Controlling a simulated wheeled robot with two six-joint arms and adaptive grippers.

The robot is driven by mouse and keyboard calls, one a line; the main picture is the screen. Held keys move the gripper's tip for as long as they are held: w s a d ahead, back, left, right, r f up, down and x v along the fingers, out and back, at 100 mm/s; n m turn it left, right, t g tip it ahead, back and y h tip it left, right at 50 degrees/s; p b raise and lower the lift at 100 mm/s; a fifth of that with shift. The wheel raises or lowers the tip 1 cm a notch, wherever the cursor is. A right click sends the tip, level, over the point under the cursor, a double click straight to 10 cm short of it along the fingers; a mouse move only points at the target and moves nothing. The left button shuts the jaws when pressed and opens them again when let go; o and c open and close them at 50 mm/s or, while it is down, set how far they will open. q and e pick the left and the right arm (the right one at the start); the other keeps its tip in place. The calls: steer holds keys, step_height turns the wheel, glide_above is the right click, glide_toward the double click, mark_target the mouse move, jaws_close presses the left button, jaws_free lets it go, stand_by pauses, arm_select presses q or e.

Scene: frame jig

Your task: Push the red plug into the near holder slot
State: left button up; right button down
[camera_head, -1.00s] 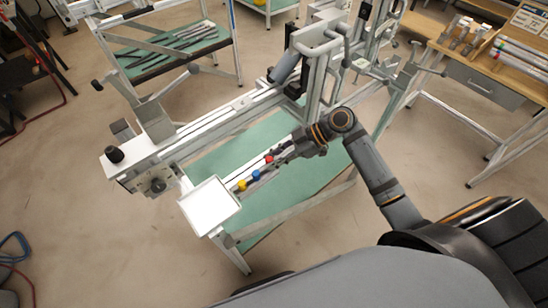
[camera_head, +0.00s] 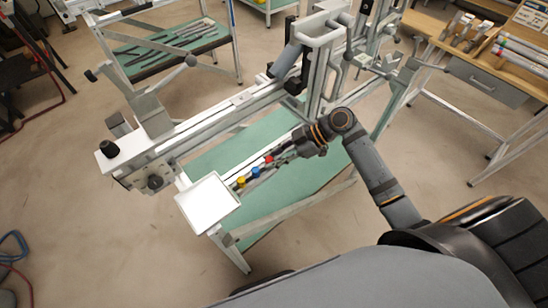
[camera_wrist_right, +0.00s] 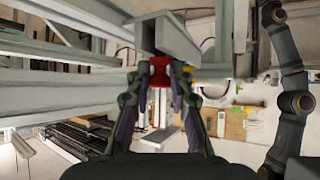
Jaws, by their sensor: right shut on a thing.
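The red plug (camera_head: 268,159) is at the tip of my right gripper (camera_head: 273,158), over the narrow light rail beside the green table top. In the right wrist view my right gripper (camera_wrist_right: 160,90) is shut on the red plug (camera_wrist_right: 160,72), with one finger on each side of it. A grey beam end stands just beyond and above the plug there. The near holder slot cannot be made out in either view; I cannot tell whether the plug touches it. My left gripper is not in view.
A blue plug (camera_head: 255,172) and a yellow plug (camera_head: 241,182) sit in a line with the red one. A white square tray (camera_head: 208,203) is at the near end. A long metal beam (camera_head: 222,118) runs behind. The green table top (camera_head: 305,178) is mostly clear.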

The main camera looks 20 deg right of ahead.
steer(key=shift+f, duration=0.25)
steer(key=c, duration=1.1)
jaws_free()
steer(key=shift+d, duration=0.1)
steer(key=shift+v, duration=5.95)
